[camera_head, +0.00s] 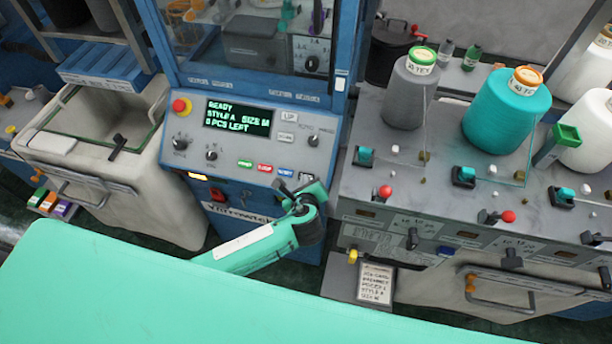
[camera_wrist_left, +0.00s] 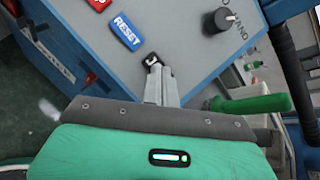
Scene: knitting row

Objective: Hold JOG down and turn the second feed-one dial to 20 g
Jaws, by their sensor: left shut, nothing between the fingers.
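My left gripper (camera_head: 284,183) is shut and empty at the lower right of the blue machine's control panel (camera_head: 245,140). In the left wrist view its closed fingertips (camera_wrist_left: 156,70) are at a small black button (camera_wrist_left: 150,60), beside the blue RESET button (camera_wrist_left: 126,31). The black button's label is hidden, and I cannot tell whether it is pressed. Black dials, including one (camera_head: 412,239) and another (camera_head: 512,259), sit on the grey unit's front at right. My right gripper is out of view.
A red stop button (camera_head: 181,106) is at the panel's upper left. A grey yarn cone (camera_head: 408,95) and a teal cone (camera_head: 505,112) stand on the grey unit. Red-knobbed levers (camera_head: 385,191) project near its edge. A green handle (camera_wrist_left: 250,104) lies right of my fingers.

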